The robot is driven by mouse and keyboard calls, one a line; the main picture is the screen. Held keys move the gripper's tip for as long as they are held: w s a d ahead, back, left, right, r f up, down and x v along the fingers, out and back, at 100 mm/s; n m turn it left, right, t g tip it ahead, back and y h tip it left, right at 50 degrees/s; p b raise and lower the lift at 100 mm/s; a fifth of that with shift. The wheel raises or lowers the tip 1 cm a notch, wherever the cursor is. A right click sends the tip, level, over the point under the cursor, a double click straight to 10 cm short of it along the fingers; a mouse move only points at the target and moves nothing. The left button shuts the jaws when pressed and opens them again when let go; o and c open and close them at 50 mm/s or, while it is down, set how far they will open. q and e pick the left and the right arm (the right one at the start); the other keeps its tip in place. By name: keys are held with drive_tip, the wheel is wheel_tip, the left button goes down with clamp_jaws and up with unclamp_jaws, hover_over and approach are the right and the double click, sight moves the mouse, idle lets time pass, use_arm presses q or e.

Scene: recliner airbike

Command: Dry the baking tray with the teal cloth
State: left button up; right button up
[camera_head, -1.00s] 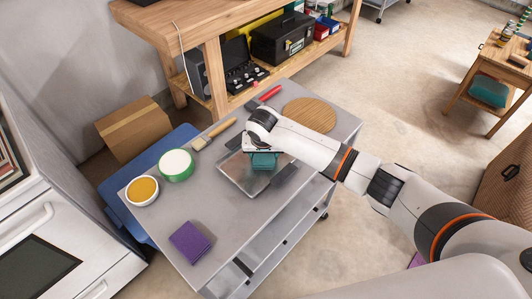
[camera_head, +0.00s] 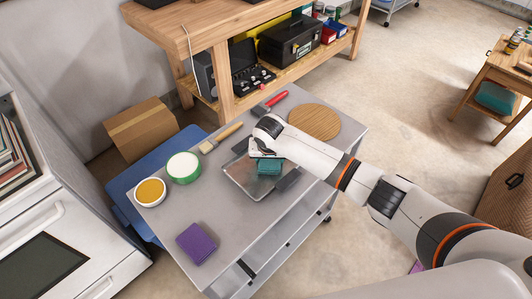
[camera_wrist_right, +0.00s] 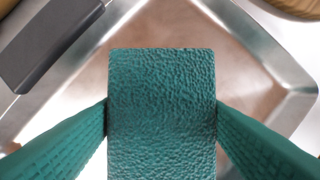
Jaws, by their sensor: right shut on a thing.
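The baking tray (camera_head: 240,179) is a shallow metal pan on the grey cart, with dark grips at its ends. In the right wrist view its floor (camera_wrist_right: 252,82) shows a brownish tint inside a shiny rim. The teal cloth (camera_head: 268,168) is a folded, textured block, also large in the right wrist view (camera_wrist_right: 161,105). My right gripper (camera_head: 266,157) is shut on the cloth and holds it over the tray. I cannot tell whether the cloth touches the tray floor. My left gripper is not in view.
On the cart top (camera_head: 235,220) are a purple cloth (camera_head: 197,243), a bowl of yellow-orange stuff (camera_head: 150,191), a green-rimmed bowl (camera_head: 183,167), a brush (camera_head: 222,138), a red-handled tool (camera_head: 275,99) and a round wooden board (camera_head: 314,122). A wooden workbench (camera_head: 215,72) stands behind.

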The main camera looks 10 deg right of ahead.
drive_tip(key=shift+s+d+p, duration=0.3)
drive_tip(key=shift+s+p, duration=0.15)
drive_tip(key=shift+p, duration=0.3)
drive_tip(key=shift+w+f, duration=0.1)
drive_tip(key=shift+f, duration=0.05)
